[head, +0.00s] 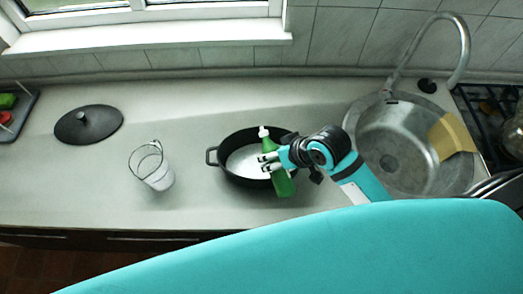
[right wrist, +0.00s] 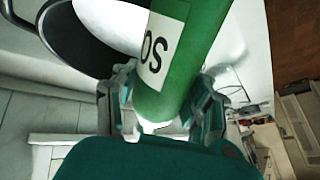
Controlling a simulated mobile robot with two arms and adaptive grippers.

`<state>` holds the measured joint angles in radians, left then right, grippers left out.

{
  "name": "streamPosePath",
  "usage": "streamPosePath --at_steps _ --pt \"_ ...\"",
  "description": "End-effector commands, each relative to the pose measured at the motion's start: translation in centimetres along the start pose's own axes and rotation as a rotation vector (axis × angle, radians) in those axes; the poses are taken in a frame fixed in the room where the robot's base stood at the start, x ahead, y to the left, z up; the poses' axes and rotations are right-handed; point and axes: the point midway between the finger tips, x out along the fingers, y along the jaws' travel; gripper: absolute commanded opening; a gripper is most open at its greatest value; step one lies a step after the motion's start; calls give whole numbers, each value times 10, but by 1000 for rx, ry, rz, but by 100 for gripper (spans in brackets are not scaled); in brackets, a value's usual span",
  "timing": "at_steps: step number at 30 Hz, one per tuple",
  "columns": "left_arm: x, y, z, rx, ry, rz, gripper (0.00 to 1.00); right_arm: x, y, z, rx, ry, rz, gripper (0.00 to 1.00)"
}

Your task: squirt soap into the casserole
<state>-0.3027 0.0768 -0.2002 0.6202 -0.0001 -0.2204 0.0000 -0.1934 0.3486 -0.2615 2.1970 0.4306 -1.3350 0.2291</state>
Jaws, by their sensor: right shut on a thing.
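The black casserole (head: 226,172) stands without a lid on the counter in the middle of the head view, its pale inside showing. Part of its dark rim shows at the upper left of the right wrist view (right wrist: 66,28). My right gripper (head: 271,162) is shut on the green soap bottle (head: 284,185), which has a white cap and, in the right wrist view (right wrist: 185,60), a white label. The bottle overlaps the casserole's right front side in the head view, cap towards the back. Its exact height and tilt are hard to tell. My left gripper is not in view.
A black lid (head: 89,127) lies on the counter at the left. At the right is a round metal sink (head: 395,165) with a tap (head: 462,45) and a yellow cloth-like piece (head: 452,137). The counter (head: 75,185) front left is clear.

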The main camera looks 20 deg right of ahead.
Motion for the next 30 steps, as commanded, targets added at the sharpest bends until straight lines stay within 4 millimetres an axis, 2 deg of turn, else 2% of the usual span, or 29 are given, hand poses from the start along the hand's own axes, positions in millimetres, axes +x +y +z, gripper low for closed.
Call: streamPosePath --at_steps 9,12,30 --pt "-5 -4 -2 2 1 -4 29 -28 -7 -32 -76 254 -2 0" --pt "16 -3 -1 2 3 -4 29 -23 -6 -33 -108 359 -3 0" --pt "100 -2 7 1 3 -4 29 -34 -8 -33 -243 809 -6 0"
